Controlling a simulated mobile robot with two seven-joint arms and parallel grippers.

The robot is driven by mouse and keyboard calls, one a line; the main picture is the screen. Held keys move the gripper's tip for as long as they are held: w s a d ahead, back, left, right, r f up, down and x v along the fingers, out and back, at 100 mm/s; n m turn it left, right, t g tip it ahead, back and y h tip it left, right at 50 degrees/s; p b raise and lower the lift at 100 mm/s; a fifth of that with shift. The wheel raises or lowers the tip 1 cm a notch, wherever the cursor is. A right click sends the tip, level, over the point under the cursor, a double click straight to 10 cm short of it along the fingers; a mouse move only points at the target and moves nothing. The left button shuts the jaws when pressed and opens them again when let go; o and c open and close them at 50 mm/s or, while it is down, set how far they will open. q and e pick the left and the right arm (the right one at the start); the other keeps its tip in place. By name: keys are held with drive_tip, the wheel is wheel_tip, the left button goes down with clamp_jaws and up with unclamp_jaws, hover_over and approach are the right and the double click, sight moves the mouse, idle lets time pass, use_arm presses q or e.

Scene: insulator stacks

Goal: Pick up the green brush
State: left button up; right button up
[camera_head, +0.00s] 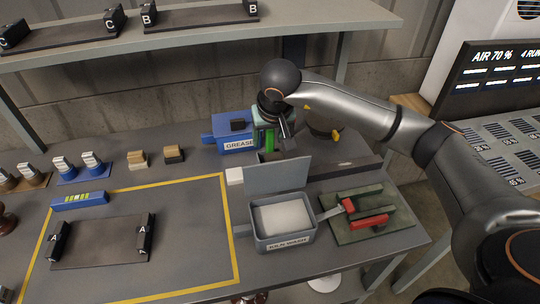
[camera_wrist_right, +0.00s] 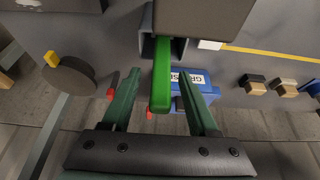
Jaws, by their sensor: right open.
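The green brush (camera_wrist_right: 162,72) shows as a green handle rising from a dark holder (camera_wrist_right: 178,48) in the right wrist view. In the head view a small green part of it (camera_head: 269,144) shows below my right gripper (camera_head: 272,130). In the wrist view my right gripper (camera_wrist_right: 159,78) is open, with one finger on each side of the handle. A gap shows beside each finger, and I cannot tell if either touches. The brush's lower end is hidden in the holder. My left gripper is not in view.
A blue grease box (camera_head: 236,146) stands just left of the gripper. The yellow-outlined area (camera_head: 185,235) has free room.

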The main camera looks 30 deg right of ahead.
clamp_jaws()
idle(0.4)
